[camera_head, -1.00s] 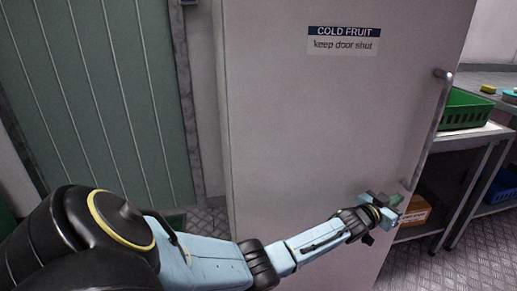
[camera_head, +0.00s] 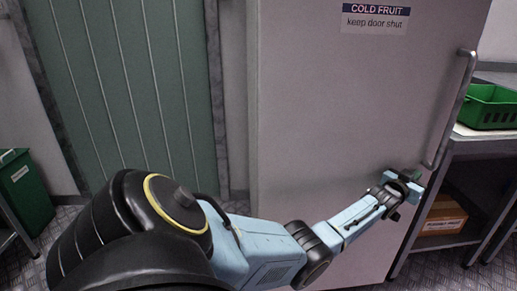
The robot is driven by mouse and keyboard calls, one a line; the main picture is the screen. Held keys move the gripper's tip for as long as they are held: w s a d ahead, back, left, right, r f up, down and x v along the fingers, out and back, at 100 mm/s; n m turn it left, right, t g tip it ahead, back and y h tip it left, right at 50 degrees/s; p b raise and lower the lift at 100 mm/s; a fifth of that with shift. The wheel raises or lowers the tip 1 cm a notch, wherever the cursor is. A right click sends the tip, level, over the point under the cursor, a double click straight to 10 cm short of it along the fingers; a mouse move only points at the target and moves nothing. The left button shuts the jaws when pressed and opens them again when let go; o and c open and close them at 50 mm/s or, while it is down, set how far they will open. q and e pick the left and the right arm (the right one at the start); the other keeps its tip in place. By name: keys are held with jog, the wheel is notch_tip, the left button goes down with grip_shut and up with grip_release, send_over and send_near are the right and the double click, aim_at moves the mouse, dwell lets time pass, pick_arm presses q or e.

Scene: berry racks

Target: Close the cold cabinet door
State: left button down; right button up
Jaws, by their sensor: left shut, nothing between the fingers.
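The cold cabinet door (camera_head: 345,120) is a tall pale panel with a "COLD FRUIT keep door shut" label (camera_head: 376,19) near its top. Its long metal handle (camera_head: 455,105) runs up and down near the right edge. From this view I cannot tell how far the door stands from its frame. My left arm reaches across the lower part of the door. My left gripper (camera_head: 412,183) is shut and empty, in front of the door's right edge, just below and left of the handle's lower end. I cannot tell whether it touches the door. My right gripper is not in view.
A steel rack at the right holds a green crate (camera_head: 488,107) on top and a cardboard box (camera_head: 441,215) below. A green bin (camera_head: 24,192) stands at the far left. A green panelled wall or door (camera_head: 120,90) is left of the cabinet.

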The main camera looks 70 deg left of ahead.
pick_arm(q)
jog(key=shift+a+r, duration=0.2)
jog(key=shift+a, duration=0.1)
